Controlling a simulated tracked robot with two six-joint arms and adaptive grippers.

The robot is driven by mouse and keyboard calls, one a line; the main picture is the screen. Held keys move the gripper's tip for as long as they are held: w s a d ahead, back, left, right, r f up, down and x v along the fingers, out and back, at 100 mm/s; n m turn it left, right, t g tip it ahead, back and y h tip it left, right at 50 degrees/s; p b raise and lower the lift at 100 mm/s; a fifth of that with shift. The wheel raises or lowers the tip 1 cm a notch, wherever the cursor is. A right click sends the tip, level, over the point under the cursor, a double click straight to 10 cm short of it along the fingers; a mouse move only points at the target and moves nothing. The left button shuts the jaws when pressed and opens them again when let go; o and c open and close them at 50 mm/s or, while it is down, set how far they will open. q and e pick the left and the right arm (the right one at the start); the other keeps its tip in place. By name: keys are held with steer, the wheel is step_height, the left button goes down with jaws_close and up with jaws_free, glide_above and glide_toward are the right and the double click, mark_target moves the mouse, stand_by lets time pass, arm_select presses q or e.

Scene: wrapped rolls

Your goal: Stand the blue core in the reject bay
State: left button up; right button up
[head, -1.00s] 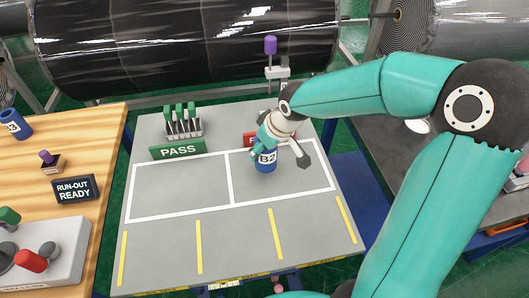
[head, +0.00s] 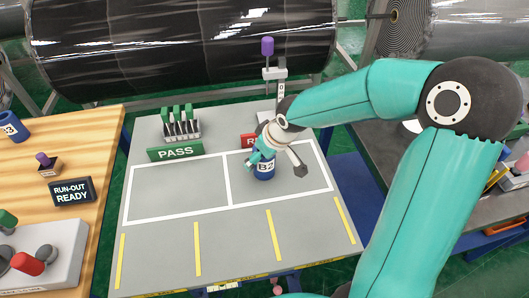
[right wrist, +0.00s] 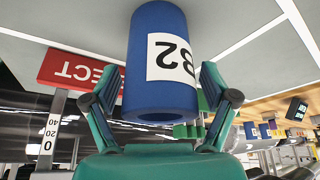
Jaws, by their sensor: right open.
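The blue core (head: 264,171), with a white label, stands upright on the grey table inside the right-hand outlined bay, in front of the red sign (head: 248,141). In the right wrist view, the picture is upside down and the core (right wrist: 160,85) stands between my fingers, its base on the grey surface. The red REJECT sign (right wrist: 78,71) is behind it. My right gripper (head: 264,160) is open around the core, one finger on each side; whether a finger still touches it is unclear. My left gripper is not in view.
A purple-topped post (head: 267,48) stands behind the reject bay. Another blue core (head: 13,127) is on the wooden bench.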

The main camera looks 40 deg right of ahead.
steer(key=v, duration=1.2)
steer(key=shift+r, duration=0.1)
